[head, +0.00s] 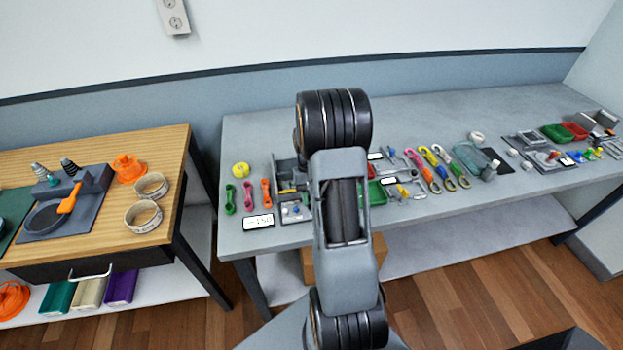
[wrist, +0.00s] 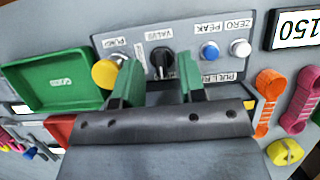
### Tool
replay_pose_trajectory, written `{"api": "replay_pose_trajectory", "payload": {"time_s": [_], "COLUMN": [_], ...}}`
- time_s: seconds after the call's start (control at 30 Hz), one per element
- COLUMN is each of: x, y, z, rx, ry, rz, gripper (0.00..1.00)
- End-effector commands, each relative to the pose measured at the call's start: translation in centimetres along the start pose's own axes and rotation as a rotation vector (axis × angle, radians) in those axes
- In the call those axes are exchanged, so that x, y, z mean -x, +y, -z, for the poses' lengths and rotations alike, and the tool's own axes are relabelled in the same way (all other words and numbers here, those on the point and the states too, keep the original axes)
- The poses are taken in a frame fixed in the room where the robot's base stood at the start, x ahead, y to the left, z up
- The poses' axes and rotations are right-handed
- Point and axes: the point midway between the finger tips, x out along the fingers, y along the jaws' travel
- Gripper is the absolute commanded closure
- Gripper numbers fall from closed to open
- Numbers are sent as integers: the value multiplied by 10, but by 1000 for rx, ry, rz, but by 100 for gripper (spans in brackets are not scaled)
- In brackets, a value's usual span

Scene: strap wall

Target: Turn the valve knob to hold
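The black valve knob (wrist: 162,63) sits on a grey panel (wrist: 203,65) under a label reading VALVE, seen upside down in the wrist view. Which position it points to is too small to tell. My gripper (wrist: 158,72) is open, its two green fingers apart. The knob shows between the fingertips in the picture; I cannot tell whether they touch it. In the head view my arm hides the gripper and the knob, and only part of the panel (head: 295,212) shows.
A yellow button (wrist: 105,74), a blue button (wrist: 210,50) and a white button (wrist: 240,48) flank the knob. A display (wrist: 297,29) reads 150. A green tray (wrist: 58,80) and orange strap (wrist: 268,100) lie near. The bench (head: 400,115) is clear at the back.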

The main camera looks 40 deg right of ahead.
Motion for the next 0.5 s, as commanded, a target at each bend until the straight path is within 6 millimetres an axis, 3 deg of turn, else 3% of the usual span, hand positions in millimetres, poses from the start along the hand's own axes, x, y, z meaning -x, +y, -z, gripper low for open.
{"api": "replay_pose_trajectory", "payload": {"time_s": [0.5], "x": [98], "y": [0], "z": [0], "rx": [2], "ry": [2], "rz": [0], "gripper": [63]}}
